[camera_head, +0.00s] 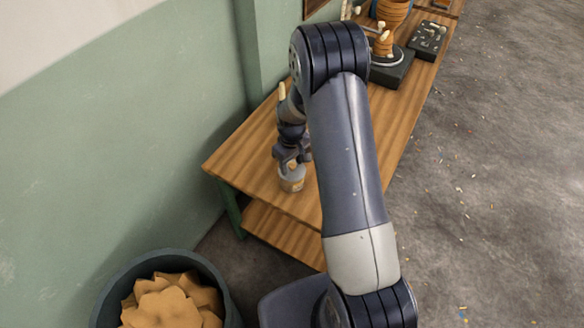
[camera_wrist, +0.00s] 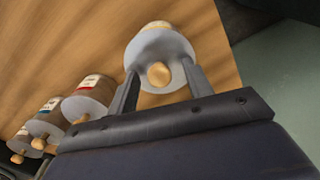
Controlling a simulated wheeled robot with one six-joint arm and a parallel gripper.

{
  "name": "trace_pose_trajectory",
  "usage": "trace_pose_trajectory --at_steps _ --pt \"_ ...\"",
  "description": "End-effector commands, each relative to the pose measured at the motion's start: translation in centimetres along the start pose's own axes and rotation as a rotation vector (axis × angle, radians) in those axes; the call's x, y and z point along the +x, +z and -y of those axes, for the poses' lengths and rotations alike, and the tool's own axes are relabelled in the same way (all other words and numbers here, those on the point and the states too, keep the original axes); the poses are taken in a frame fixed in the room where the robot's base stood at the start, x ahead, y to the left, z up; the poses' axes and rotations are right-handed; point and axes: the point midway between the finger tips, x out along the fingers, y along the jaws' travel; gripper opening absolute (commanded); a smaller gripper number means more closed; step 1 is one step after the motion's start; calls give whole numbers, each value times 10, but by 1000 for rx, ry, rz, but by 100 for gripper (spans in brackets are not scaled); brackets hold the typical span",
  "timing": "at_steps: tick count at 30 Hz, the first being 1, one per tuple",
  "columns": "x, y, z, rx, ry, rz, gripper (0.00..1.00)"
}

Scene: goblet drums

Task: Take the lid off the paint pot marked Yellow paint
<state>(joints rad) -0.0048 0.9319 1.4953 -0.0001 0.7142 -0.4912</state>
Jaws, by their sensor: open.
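A paint pot (camera_head: 291,184) stands near the front end of the wooden bench, below my gripper (camera_head: 292,160). In the wrist view its grey lid (camera_wrist: 150,46) carries a round wooden knob (camera_wrist: 159,74). Part of a label with a yellowish band (camera_wrist: 158,25) shows on its side; the writing is too small to read. My gripper, seen also in the wrist view (camera_wrist: 160,71), is open, with one finger on either side of the knob. Gaps show between the fingers and the knob. The lid sits on the pot.
Other lidded pots stand in a row at left in the wrist view, one with a red label (camera_wrist: 91,83) and one with a blue label (camera_wrist: 50,104). The bench (camera_head: 239,150) runs along a green wall. A bin of tan pieces (camera_head: 118,280) stands on the floor. Drum parts lie at the far end.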

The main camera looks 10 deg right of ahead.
Motion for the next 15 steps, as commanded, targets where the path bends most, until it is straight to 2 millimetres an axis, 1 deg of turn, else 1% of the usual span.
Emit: trace_pose_trajectory --at_steps 7,15 --pt "1 0 0 0 0 0 48" --pt "1 0 0 0 0 0 25"
